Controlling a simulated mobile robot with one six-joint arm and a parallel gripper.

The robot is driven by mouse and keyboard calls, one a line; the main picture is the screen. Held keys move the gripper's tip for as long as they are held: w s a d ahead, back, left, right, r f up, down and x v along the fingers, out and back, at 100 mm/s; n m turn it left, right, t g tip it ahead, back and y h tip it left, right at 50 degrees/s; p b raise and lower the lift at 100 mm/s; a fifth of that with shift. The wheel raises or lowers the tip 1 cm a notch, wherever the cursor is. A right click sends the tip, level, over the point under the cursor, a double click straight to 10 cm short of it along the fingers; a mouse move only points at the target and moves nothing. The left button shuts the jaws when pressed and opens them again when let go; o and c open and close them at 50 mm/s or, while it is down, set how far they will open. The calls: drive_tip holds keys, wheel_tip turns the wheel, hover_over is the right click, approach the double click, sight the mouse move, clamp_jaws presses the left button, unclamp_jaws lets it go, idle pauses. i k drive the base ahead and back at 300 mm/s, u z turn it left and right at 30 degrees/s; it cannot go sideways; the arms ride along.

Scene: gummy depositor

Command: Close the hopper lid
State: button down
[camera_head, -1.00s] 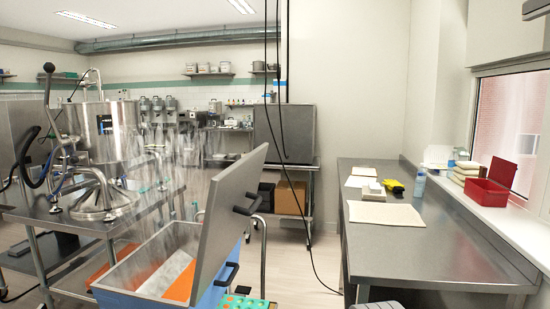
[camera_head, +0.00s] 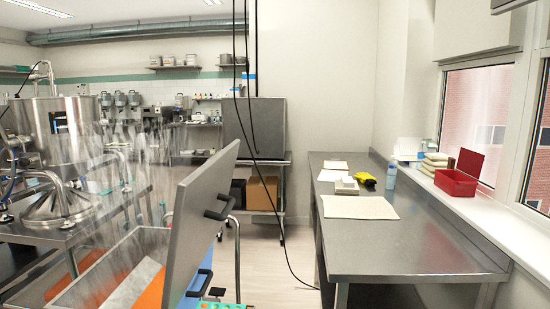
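A flat grey metal lid (camera_head: 200,215) stands raised and tilted at the lower middle, with black handles on its right side. It rises from an open box-like container with a metal rim (camera_head: 60,290) and a blue side (camera_head: 205,268). Orange and pale surfaces show inside the container, whose lower part is cut off by the frame. At the left, a steel vessel (camera_head: 60,130) stands above a metal table, with a domed round metal piece (camera_head: 58,205) below it. I cannot tell whether that piece is a lid. My gripper is not in view.
A long steel table (camera_head: 400,245) with papers and a blue bottle (camera_head: 391,175) runs along the right wall. A red box (camera_head: 456,184) sits on the sill. Black cables (camera_head: 262,190) hang mid-view. Open floor (camera_head: 268,268) lies between lid and table.

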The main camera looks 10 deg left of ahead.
sight(201, 209)
drive_tip(key=u, duration=0.1)
drive_tip(key=i, duration=0.8)
drive_tip(key=u, duration=1.35)
